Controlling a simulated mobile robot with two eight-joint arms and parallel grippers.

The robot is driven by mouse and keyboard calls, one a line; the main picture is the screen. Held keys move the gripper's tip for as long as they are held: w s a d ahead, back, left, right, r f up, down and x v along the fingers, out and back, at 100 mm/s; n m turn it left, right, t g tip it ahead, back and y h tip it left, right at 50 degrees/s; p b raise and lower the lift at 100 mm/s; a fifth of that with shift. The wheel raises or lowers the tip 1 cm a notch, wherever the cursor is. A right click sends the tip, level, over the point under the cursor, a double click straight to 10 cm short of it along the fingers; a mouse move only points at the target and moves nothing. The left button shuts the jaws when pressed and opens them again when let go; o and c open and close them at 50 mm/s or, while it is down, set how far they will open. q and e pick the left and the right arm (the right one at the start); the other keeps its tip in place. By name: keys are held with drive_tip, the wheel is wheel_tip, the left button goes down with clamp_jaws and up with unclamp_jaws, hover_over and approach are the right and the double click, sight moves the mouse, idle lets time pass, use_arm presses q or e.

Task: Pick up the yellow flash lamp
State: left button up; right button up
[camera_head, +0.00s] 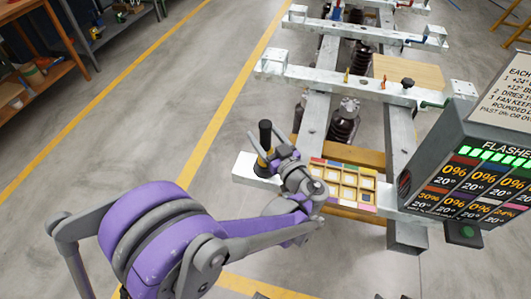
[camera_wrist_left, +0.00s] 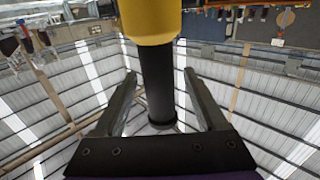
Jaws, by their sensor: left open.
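The yellow flash lamp stands upright on the left end of a pale metal crossbar. In the head view its black handle (camera_head: 265,133) is on top and a yellow part (camera_head: 261,163) shows lower down. My left gripper (camera_head: 274,158) is right beside it, with the fingers at the lamp. In the left wrist view the black handle (camera_wrist_left: 157,85) lies between the two open fingers (camera_wrist_left: 159,80), with a gap on each side. My right gripper is not in view.
A compartment tray (camera_head: 345,185) with coloured labels sits just right of my left gripper. A display box (camera_head: 470,175) stands at the right. Metal crossbars (camera_head: 340,80) with insulators (camera_head: 343,122) lie behind. Shelves (camera_head: 35,70) stand at far left; the floor between is clear.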

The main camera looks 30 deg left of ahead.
use_arm(q)
drive_tip(key=x, duration=0.2)
drive_tip(key=shift+w+a, duration=0.15)
drive_tip(key=shift+a, duration=0.1)
clamp_jaws()
idle(1.2)
